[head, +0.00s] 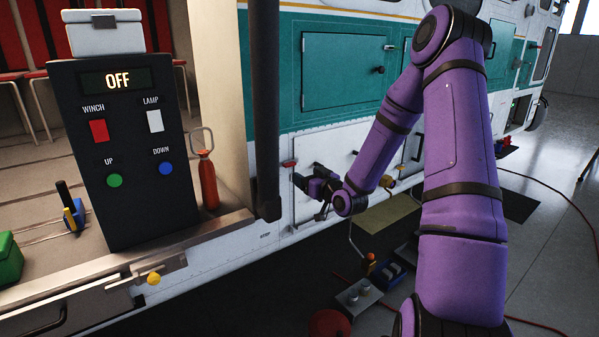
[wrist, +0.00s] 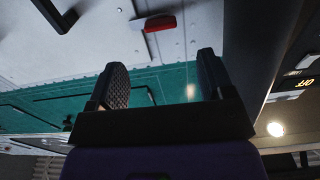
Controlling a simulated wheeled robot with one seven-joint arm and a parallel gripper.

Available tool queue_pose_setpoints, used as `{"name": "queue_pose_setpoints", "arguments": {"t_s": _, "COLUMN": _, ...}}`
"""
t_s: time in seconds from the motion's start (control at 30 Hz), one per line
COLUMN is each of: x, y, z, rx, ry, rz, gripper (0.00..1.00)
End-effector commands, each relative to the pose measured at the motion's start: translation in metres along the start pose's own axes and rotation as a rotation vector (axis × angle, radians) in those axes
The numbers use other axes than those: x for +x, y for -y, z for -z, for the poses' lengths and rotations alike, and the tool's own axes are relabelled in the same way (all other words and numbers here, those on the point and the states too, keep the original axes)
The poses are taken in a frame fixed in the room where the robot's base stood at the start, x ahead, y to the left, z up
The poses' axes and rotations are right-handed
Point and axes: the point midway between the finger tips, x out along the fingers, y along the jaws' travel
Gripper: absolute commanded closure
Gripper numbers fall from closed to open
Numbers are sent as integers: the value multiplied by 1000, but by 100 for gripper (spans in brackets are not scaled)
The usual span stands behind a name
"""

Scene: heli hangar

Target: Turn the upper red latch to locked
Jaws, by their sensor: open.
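The upper red latch (head: 289,163) is a small red handle on the white lower panel of the helicopter's side, near the dark post. In the head view it lies roughly level. My gripper (head: 309,192) is just below and right of the latch in the head view. In the wrist view my gripper (wrist: 163,62) has its two dark fingers wide apart with nothing between them. The fingers appear apart from the latch.
A dark vertical post (head: 266,110) stands close left of the latch. The black control box (head: 125,165) reading OFF is farther left, with a red bottle (head: 208,182) beside it. A dark handle (wrist: 57,14) sits on the white panel. A teal door (head: 342,70) is above.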

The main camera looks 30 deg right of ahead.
Motion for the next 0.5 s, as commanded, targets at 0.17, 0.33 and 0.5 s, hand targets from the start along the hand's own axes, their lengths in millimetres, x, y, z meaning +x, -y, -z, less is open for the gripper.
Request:
{"name": "queue_pose_setpoints", "arguments": {"t_s": 0.17, "x": -18, "y": 0, "z": 0, "rx": -1, "ry": 0, "rz": -1, "gripper": 26}}
{"name": "queue_pose_setpoints", "arguments": {"t_s": 0.33, "x": -23, "y": 0, "z": 0, "rx": 0, "ry": -1, "rz": 0, "gripper": 26}}
{"name": "queue_pose_setpoints", "arguments": {"t_s": 0.5, "x": -23, "y": 0, "z": 0, "rx": 0, "ry": -1, "rz": 0, "gripper": 26}}
